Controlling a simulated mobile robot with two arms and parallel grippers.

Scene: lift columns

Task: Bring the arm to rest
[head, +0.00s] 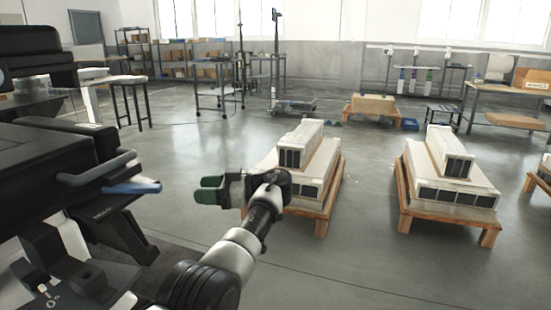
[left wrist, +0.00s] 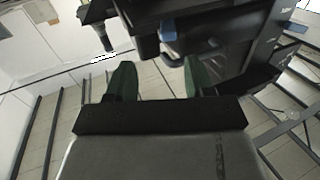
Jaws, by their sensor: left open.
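My left arm reaches up from the bottom of the head view. Its gripper (head: 209,190) points left, with green fingertips apart and nothing between them. In the left wrist view the two green fingers (left wrist: 158,80) stand wide apart with an empty gap. The gripper is in free air, to the right of a dark machine (head: 60,170) with a blue handle (head: 132,188). The blue part also shows beyond the fingers in the left wrist view (left wrist: 168,30). My right gripper is in neither view.
Long pale blocks sit on a wooden pallet (head: 322,212) just right of the gripper and on another pallet (head: 440,219) farther right. Open grey floor (head: 215,135) lies between.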

